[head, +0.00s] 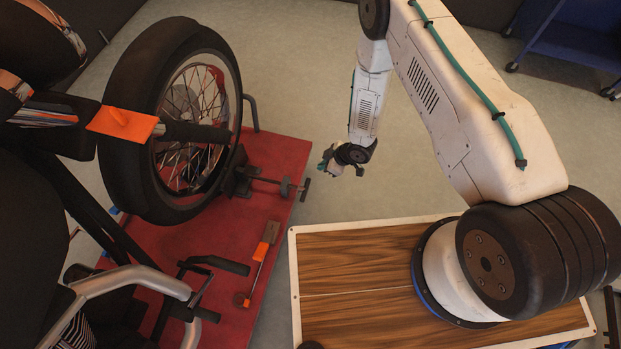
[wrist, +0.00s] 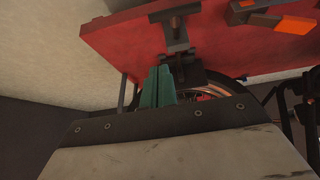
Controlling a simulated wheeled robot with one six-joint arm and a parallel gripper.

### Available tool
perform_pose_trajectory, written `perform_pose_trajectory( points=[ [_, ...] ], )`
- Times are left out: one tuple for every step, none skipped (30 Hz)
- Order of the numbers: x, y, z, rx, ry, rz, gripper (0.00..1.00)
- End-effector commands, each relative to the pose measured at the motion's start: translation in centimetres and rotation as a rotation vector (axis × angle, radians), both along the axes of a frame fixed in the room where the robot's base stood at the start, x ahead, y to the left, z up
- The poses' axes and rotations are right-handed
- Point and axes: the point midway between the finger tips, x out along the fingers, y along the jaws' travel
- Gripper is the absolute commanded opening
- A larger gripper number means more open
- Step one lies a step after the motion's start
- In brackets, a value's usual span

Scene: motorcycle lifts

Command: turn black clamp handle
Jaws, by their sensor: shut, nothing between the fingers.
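The black clamp handle (head: 304,189) is a short bar at the end of a screw on the wheel clamp (head: 243,181), at the red lift's right edge. In the wrist view the handle (wrist: 175,13) shows at the top, above the clamp body (wrist: 187,70). My gripper (head: 326,161) hangs beyond and slightly right of the handle in the head view, apart from it. Its teal fingers (wrist: 158,85) are together and empty in the wrist view, below and left of the handle.
The motorcycle's front wheel (head: 175,120) stands on the red lift platform (head: 285,160). An orange and black tool (head: 262,255) lies on the platform, also visible in the wrist view (wrist: 285,22). Grey floor is clear around my gripper. A blue cart (head: 570,45) stands far right.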

Motion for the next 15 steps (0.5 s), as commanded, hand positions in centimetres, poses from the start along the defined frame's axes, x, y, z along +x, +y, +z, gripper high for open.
perform_pose_trajectory(
  points=[
    [-0.3, 0.2, -0.5, 0.006, 0.001, 0.004, 0.0],
    [-0.3, 0.3, -0.7, 0.007, 0.002, 0.006, 0.0],
    [-0.4, 0.5, -1.0, 0.008, 0.003, 0.008, 0.0],
    [-0.3, 0.6, -1.3, 0.009, 0.002, 0.008, 0.0],
    [-0.2, 0.8, -1.6, 0.009, 0.002, 0.008, 0.0],
    [-0.1, 1.2, -2.0, 0.009, 0.001, 0.009, 0.0],
    [-0.1, 1.4, -2.5, 0.008, 0.002, 0.009, 0.0],
    [0.0, 1.8, -3.0, 0.008, 0.002, 0.009, 0.0],
    [0.2, 2.2, -3.7, 0.008, 0.003, 0.008, 0.0],
    [0.3, 2.5, -4.2, 0.008, 0.002, 0.009, 0.0],
    [0.4, 2.9, -4.7, 0.008, 0.002, 0.01, 0.0],
    [0.6, 3.3, -5.5, 0.008, 0.002, 0.009, 0.0],
    [0.8, 3.7, -6.0, 0.008, 0.001, 0.009, 0.0],
    [0.8, 4.0, -6.6, 0.007, 0.002, 0.009, 0.0],
    [1.0, 4.4, -7.3, 0.007, 0.002, 0.01, 0.0]
  ],
)
